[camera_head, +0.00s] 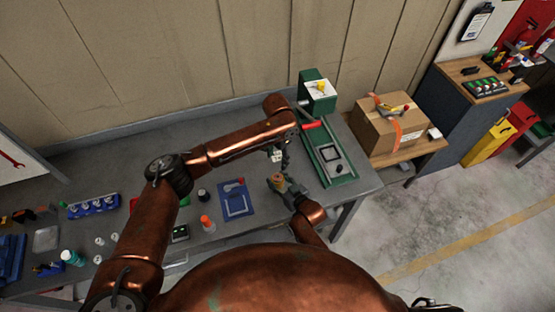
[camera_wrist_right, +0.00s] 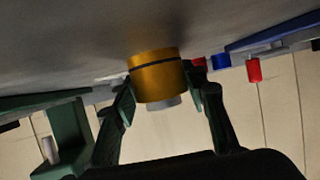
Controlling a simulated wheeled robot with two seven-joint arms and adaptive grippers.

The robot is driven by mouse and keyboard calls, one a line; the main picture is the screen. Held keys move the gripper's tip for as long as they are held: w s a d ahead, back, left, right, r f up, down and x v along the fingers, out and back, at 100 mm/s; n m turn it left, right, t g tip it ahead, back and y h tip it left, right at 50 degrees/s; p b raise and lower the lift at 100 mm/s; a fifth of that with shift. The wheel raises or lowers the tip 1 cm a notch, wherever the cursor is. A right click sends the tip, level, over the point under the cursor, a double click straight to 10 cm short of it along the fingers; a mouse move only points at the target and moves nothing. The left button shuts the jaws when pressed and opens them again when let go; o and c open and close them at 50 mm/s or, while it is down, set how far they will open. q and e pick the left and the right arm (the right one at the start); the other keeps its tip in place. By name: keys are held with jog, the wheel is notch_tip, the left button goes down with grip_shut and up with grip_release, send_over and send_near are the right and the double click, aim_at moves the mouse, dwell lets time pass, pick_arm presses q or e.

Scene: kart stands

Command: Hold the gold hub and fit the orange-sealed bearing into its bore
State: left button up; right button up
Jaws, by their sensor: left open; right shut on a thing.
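The gold hub (camera_wrist_right: 158,76) is between the two fingers of my right gripper (camera_wrist_right: 166,98) in the right wrist view. A dark band runs around it, and a smaller grey part shows at its lower end. In the head view, my right gripper (camera_head: 278,184) is shut on the hub (camera_head: 281,180) above the bench near its front edge. My left gripper (camera_head: 281,158) is open, just behind the hub, and reaches in from the left. A small pale item shows beside its fingers, too small to identify. I cannot make out the orange-sealed bearing for certain.
A blue mat (camera_head: 236,203) lies left of the hub. An orange-capped bottle (camera_head: 207,223) stands in front of it. A green press (camera_head: 326,153) stands right of the grippers. A cardboard box (camera_head: 387,127) sits on a side table. Bare bench (camera_head: 330,195) shows at the front right.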

jog(key=o, duration=1.5)
jog(key=shift+o, duration=0.2)
